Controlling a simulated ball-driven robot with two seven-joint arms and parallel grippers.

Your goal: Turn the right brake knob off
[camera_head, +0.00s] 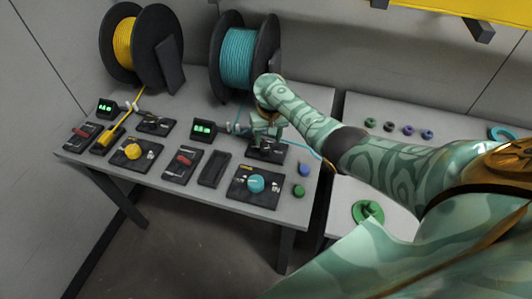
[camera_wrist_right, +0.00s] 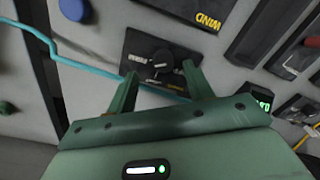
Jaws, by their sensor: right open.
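The right brake knob (camera_wrist_right: 161,60) is a small black round knob with a pale pointer line on a dark panel (camera_wrist_right: 137,42) with white lettering, in the right wrist view. In the head view its panel (camera_head: 267,155) shows below my right gripper (camera_head: 265,135), and the gripper hides the knob. My right gripper, also in the wrist view (camera_wrist_right: 160,80), is open. Its two green fingers reach toward the panel, one on each side of the knob's lower part. I cannot tell whether they touch it. My left gripper is not in view.
A teal spool (camera_head: 237,57) stands behind, and a yellow spool (camera_head: 124,43) at the left. A teal winding knob (camera_head: 256,183), a blue button (camera_head: 304,170) and a green button (camera_head: 298,191) are near the panel.

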